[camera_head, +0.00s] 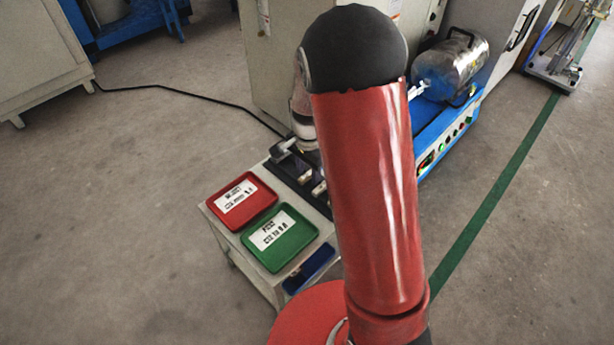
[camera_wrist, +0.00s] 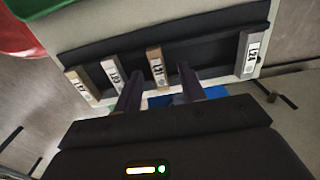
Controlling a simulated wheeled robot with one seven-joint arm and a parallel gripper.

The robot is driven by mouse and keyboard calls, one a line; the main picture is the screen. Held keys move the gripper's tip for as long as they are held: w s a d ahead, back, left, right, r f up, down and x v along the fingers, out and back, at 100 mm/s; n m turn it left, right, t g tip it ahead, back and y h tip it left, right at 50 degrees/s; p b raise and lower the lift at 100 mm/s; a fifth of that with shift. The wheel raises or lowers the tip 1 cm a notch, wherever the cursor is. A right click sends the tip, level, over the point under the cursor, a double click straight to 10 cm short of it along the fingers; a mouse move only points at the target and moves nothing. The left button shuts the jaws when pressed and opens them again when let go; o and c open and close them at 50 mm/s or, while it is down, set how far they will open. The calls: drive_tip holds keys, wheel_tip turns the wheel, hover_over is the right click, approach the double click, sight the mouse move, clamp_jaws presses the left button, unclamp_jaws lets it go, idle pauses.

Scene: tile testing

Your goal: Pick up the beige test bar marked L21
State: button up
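In the wrist view a beige bar (camera_wrist: 155,68) with a white label, which seems to read L21, stands in a dark rack (camera_wrist: 205,38). My gripper (camera_wrist: 159,74) is open, its two dark fingers pointing toward the rack. The beige bar shows in the gap between them, with space on both sides. I cannot tell whether the fingertips are level with it. In the head view my arm hides most of the rack and the bar.
Another tan bar (camera_wrist: 81,86) and a grey bar (camera_wrist: 112,74) stand to the left; a grey bar (camera_wrist: 249,54) stands far right. A red tray (camera_head: 264,187) and a green tray (camera_head: 308,229) lie on the cart. A blue machine (camera_head: 452,128) is beyond my arm.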

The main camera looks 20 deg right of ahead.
clamp_jaws()
drive_tip(key=shift+r, duration=0.15)
